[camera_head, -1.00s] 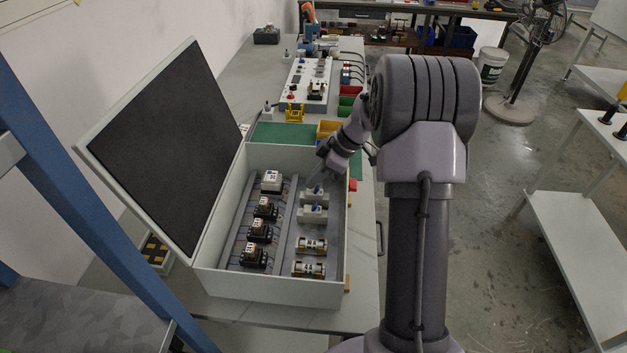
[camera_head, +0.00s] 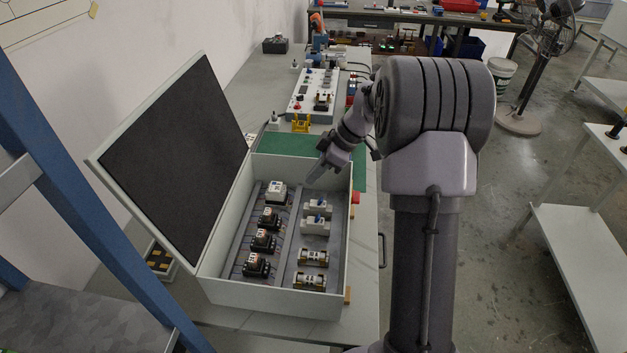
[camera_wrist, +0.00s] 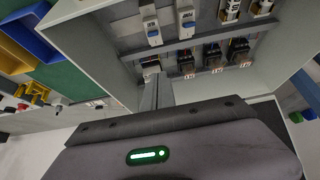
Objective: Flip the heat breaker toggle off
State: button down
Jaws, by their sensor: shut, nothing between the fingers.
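Two white breakers with blue toggles stand side by side in the open grey box (camera_head: 270,299). In the head view the far breaker (camera_head: 317,207) and the near breaker (camera_head: 314,227) are on the right rail. In the wrist view they show at the top, one left (camera_wrist: 150,24) and one right (camera_wrist: 186,20). I cannot read which is the heat breaker, nor tell the toggle positions for certain. My gripper (camera_head: 313,180) is shut and empty, above the far end of the box, apart from both breakers. In the wrist view its fingers (camera_wrist: 157,92) point toward the box.
Several black contactors (camera_head: 264,240) line the left rail, and two fuse holders (camera_head: 311,269) sit below the breakers. The open lid (camera_head: 175,155) leans left. A green mat (camera_head: 290,143) and a control panel (camera_head: 316,95) lie beyond the box.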

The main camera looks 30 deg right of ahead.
jog(key=s+d+r+p, duration=0.1)
jog(key=s+d+r, duration=0.1)
jog(key=d+r, duration=0.1)
jog(key=shift+p+v, duration=0.3)
jog(key=shift+v, duration=0.6)
